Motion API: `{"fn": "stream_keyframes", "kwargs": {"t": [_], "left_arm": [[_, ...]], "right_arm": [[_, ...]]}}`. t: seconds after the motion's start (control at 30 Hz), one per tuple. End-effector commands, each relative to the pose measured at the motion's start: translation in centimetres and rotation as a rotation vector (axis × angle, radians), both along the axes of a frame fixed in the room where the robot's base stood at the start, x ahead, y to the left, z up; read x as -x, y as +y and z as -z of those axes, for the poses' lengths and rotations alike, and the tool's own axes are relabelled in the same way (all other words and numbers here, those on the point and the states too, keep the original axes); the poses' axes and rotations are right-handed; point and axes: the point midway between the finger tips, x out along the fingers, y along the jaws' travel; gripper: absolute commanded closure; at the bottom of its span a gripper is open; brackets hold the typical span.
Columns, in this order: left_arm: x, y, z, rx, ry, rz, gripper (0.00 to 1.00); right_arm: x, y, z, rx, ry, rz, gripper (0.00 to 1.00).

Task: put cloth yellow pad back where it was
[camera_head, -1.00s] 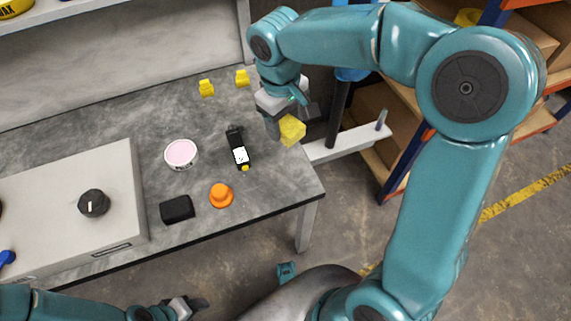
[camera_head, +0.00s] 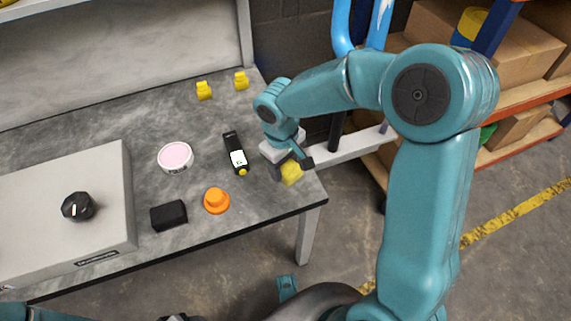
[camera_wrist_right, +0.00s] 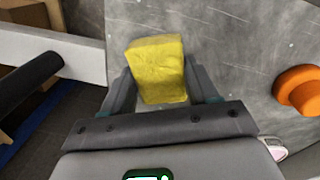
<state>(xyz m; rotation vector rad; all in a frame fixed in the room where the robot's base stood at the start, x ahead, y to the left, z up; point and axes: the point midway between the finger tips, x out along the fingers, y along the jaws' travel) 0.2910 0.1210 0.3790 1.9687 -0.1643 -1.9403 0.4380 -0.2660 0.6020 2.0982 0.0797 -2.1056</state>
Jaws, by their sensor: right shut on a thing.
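The yellow cloth pad (camera_head: 292,173) is a small yellow block at the right end of the grey bench top (camera_head: 262,205). My right gripper (camera_head: 284,172) is shut on it, with a finger on either side. In the right wrist view the pad (camera_wrist_right: 157,68) sits between the fingertips of the gripper (camera_wrist_right: 160,90), with the grey bench surface behind it. I cannot tell whether the pad touches the bench. My left gripper (camera_head: 175,318) is barely in view at the bottom edge, and its jaws are cut off.
Left of the pad are a black handheld meter (camera_head: 235,155), an orange knob-like piece (camera_head: 216,201), a pink round tin (camera_head: 175,157) and a black block (camera_head: 169,215). Two yellow pieces (camera_head: 204,91) stand behind. A pale beam (camera_head: 345,150) and shelving (camera_head: 520,100) lie right.

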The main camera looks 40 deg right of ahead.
Motion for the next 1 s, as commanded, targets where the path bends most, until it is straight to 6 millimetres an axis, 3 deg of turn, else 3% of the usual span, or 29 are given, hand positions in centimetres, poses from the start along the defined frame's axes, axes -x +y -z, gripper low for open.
{"fn": "stream_keyframes", "kwargs": {"t": [0.2, 0.23, 0.3, 0.67, 1.0], "left_arm": [[-0.1, 0.0, 0.4, 0.0, -0.002, -0.002, 0.46], [-0.1, 0.1, 0.3, 0.0, -0.001, -0.003, 0.46], [-0.1, 0.1, 0.2, 0.0, -0.001, -0.003, 0.46], [0.0, 0.0, -0.3, 0.0, 0.0, 0.0, 0.46], [0.1, -0.1, -3.1, 0.0, 0.002, 0.004, 0.46]], "right_arm": [[0.0, 0.0, 0.4, 0.0, 0.0, 0.0, 0.69], [0.0, 0.0, 0.3, 0.0, 0.0, 0.0, 0.34], [0.0, 0.0, 0.3, 0.0, 0.0, 0.0, 0.15], [0.0, 0.0, -0.5, 0.0, -0.001, 0.0, 0.15], [-0.1, 0.6, -8.0, 0.0, -0.004, 0.0, 0.15]]}}
